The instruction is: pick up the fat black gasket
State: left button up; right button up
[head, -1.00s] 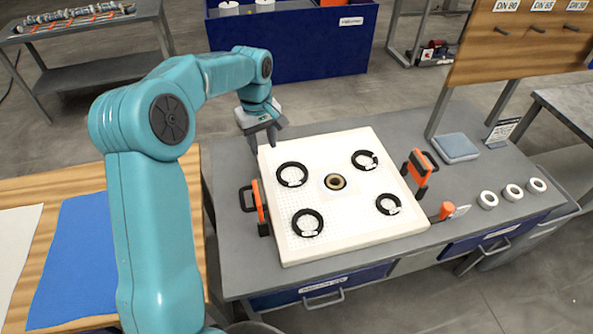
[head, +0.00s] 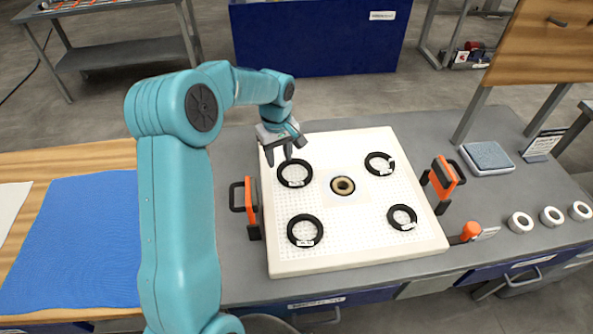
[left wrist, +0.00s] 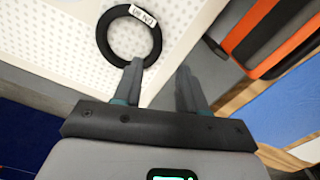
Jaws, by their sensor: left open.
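Four black ring gaskets lie on a white perforated plate (head: 350,255), one near each corner: upper left (head: 280,176), lower left (head: 290,231), upper right (head: 369,166) and lower right (head: 390,218). Each bears a small white tag. The left pair looks larger; I cannot tell for sure which is the fat one. My left gripper (head: 279,158) is open and empty, just above the plate's upper-left corner beside the upper-left gasket. In the left wrist view, a tagged gasket (left wrist: 103,38) lies ahead of and left of the open fingertips (left wrist: 160,67). My right gripper is out of view.
Orange-and-black handles stand at the plate's left (head: 252,205) and right (head: 443,178). White rolls (head: 520,222) and a grey-blue pad (head: 487,157) lie on the bench to the right. A blue mat (head: 75,240) lies left.

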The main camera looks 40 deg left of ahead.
aim_at(281, 177)
pick_arm(q)
jog(key=f, duration=0.3)
jog(key=shift+w+a+f, duration=0.1)
jog(key=shift+w+a, duration=0.05)
jog(key=shift+w, duration=0.05)
jog(key=shift+f+p, duration=0.35)
jog(key=shift+p, duration=0.05)
notch_tip(281, 177, down, 4)
jog(key=shift+r+p, duration=0.1)
jog(key=shift+p, duration=0.4)
jog(key=shift+w+a+f, duration=0.1)
jog(key=shift+w+f, duration=0.1)
jog(key=shift+f, duration=0.1)
jog(key=shift+s+r, duration=0.1)
grip_shut()
